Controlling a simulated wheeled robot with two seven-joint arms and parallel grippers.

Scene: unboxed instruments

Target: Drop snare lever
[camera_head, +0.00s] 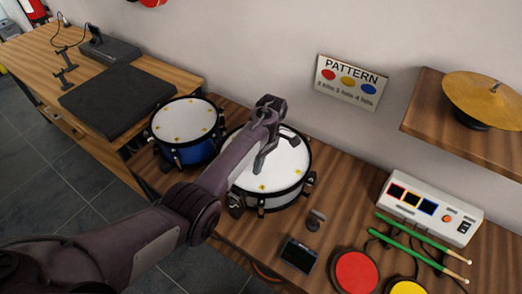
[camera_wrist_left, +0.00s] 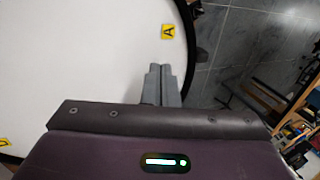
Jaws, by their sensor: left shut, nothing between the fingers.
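The snare drum (camera_head: 289,165) has a white head, a black rim and a silver shell, and stands on the wooden table. Small yellow markers sit on its head. Its head and dark rim also show in the left wrist view (camera_wrist_left: 80,60). Dark fittings show at its lower left side (camera_head: 236,204) and right side (camera_head: 311,178); I cannot tell which is the snare lever. My left gripper (camera_head: 259,166) is over the drum's head, its arm hiding part of the drum. Its fingers are together and empty, also in the left wrist view (camera_wrist_left: 161,70). My right gripper is not in view.
A blue drum (camera_head: 186,128) stands close on the left. A small dark screen (camera_head: 298,255), a red pad (camera_head: 355,272), a yellow pad (camera_head: 407,287), green sticks (camera_head: 420,235) and a white control box (camera_head: 432,207) are on the right. A shelf holds a cymbal (camera_head: 485,97).

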